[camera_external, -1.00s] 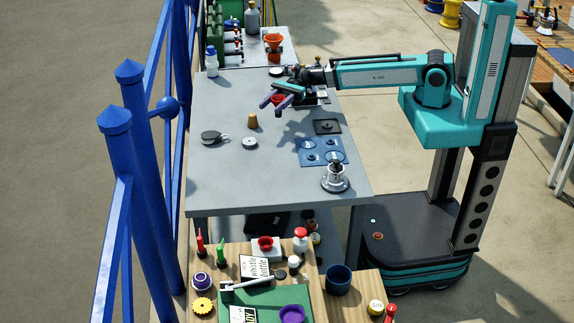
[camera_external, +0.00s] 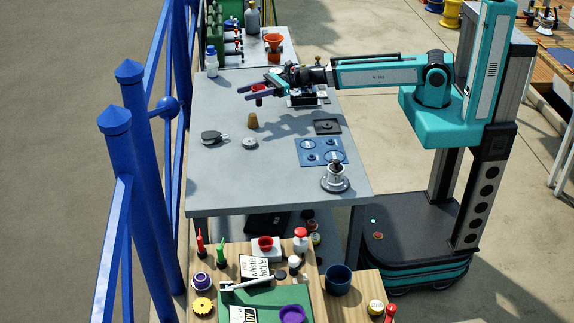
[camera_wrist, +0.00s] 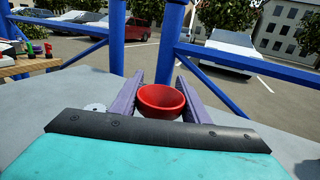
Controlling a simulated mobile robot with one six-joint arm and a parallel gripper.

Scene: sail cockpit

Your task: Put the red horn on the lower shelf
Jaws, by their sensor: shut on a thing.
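The red horn (camera_external: 259,88) is a small, cup-shaped piece held between the purple fingers of my gripper (camera_external: 258,91), above the far part of the grey table (camera_external: 220,175). In the wrist view, the horn (camera_wrist: 163,100) shows its round open mouth between the two fingers of my gripper (camera_wrist: 165,95), which press it from both sides.
A tan cone (camera_external: 253,121), a grey disc (camera_external: 249,143), a blue plate (camera_external: 320,152) and a metal fitting (camera_external: 335,178) stand on the table. Blue railings (camera_external: 140,180) run along its left. A cluttered wooden bench (camera_external: 340,303) lies in front. The table's front left is clear.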

